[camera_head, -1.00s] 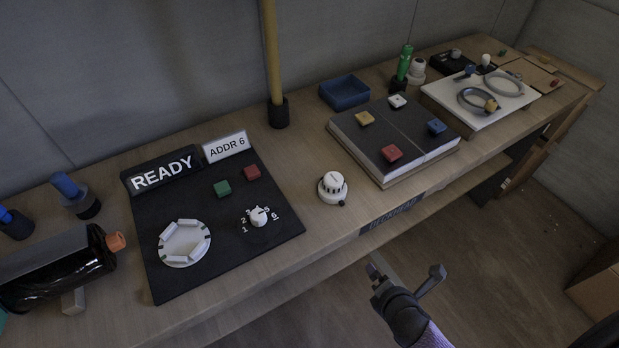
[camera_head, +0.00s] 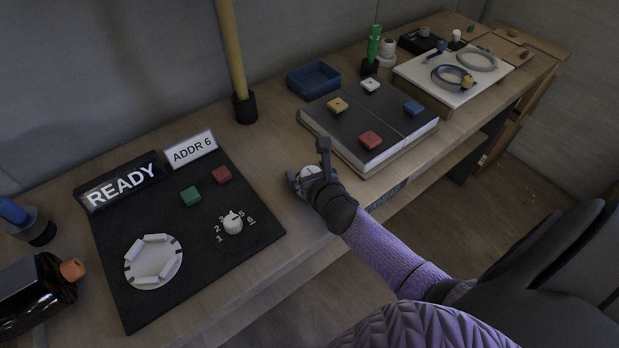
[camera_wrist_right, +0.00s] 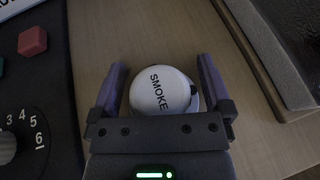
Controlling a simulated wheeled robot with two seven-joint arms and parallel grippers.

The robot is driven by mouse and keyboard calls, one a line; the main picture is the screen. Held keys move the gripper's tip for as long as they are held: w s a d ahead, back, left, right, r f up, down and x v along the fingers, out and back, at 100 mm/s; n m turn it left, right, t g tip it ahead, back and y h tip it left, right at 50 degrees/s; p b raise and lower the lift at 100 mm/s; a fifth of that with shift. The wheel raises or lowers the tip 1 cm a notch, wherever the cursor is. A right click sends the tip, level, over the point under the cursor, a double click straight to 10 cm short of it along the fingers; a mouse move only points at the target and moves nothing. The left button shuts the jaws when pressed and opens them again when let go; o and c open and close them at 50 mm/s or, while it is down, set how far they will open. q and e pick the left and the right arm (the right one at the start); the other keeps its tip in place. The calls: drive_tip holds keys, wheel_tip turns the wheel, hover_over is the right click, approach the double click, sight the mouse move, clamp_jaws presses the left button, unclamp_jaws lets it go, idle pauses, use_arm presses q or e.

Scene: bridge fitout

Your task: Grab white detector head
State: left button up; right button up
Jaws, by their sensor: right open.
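The white detector head (camera_wrist_right: 163,90) stands on the wooden bench and shows the word SMOKE on its top in the right wrist view. In the head view the detector head (camera_head: 308,174) is partly hidden behind my right gripper (camera_head: 311,172). In the right wrist view my right gripper (camera_wrist_right: 163,88) is open, with one finger on each side of the head. Small gaps show beside it, and I cannot tell whether either finger touches it. My left gripper is not in view.
Left of the head lies a black panel (camera_head: 200,250) with a white ring base (camera_head: 153,262), a numbered dial (camera_head: 233,223) and red and green blocks. Right of it lies a large book-like board (camera_head: 385,125) with coloured blocks. A yellow pole (camera_head: 231,50) stands behind.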

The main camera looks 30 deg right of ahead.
drive_tip(key=shift+c, duration=0.7)
clamp_jaws()
